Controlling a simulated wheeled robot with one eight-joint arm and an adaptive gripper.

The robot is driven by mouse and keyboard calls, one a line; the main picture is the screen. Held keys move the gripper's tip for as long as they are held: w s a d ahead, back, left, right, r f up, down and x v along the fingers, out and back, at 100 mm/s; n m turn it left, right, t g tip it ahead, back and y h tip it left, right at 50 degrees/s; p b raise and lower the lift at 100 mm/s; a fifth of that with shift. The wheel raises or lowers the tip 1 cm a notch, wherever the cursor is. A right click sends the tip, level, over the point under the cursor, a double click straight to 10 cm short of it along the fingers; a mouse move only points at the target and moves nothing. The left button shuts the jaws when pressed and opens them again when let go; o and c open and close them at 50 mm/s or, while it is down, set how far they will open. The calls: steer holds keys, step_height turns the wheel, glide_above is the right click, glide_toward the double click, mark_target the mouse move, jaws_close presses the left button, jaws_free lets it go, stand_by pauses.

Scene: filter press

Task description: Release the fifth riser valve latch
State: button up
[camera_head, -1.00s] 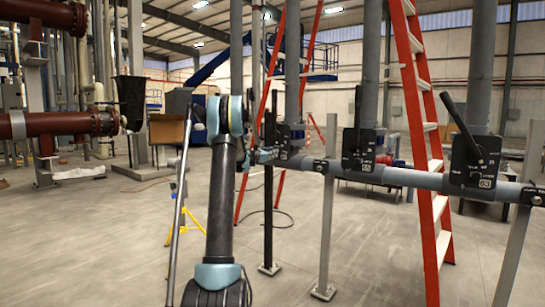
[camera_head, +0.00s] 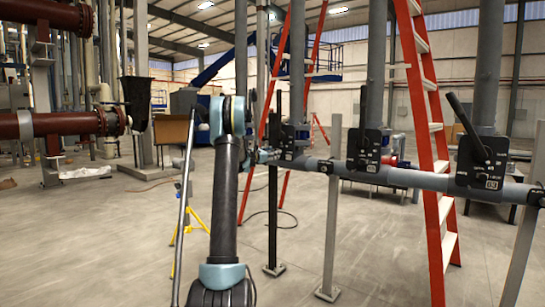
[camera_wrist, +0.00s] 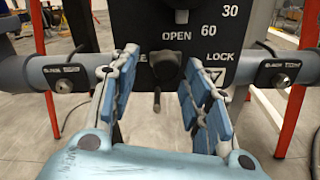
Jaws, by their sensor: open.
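In the wrist view, my gripper (camera_wrist: 159,72) is open, with one blue-padded finger on each side of a small dark latch (camera_wrist: 168,70) with a short pin hanging down. The latch sits at the lower part of a black valve plate (camera_wrist: 205,42) marked OPEN, 60, 30 and LOCK. The fingers look apart from the latch; their exact depth is unclear. In the head view, my arm reaches toward a black-plated valve (camera_head: 291,140) on the horizontal grey pipe; my gripper is mostly hidden there. Whether this valve is the fifth cannot be told.
Two more black-handled valves, one in the middle (camera_head: 365,150) and one at the right (camera_head: 483,160), sit along the grey pipe (camera_head: 415,180). Grey support posts (camera_head: 330,235) stand below it. A red ladder (camera_head: 435,170) stands behind the pipe. Open concrete floor (camera_head: 380,255) lies around.

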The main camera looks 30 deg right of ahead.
steer(key=v, duration=1)
steer(key=shift+a, duration=0.35)
steer(key=s+a+f+m+g+y, duration=0.1)
steer(key=s+a+f+m+y, duration=0.3)
steer(key=s+a, duration=0.7)
steer(key=s+a+f+m+g+y, duration=0.1)
steer(key=s+a+m+y, duration=0.1)
steer(key=s+a+m, duration=0.8)
steer(key=s+a+f+m+g+y, duration=0.1)
steer(key=s+a+f+y, duration=0.2)
steer(key=s+a+f, duration=0.4)
steer(key=s+a+f+m+g+y, duration=0.1)
steer(key=s+a+f+y, duration=0.3)
steer(key=s, duration=1.1)
steer(key=s+a+f+m+y, duration=0.3)
steer(key=s+a+f, duration=0.7)
steer(key=a, duration=0.5)
steer(key=shift+s+a+g+y, duration=0.2)
steer(key=shift+s+g+y, duration=0.1)
steer(key=shift+s+g, duration=0.15)
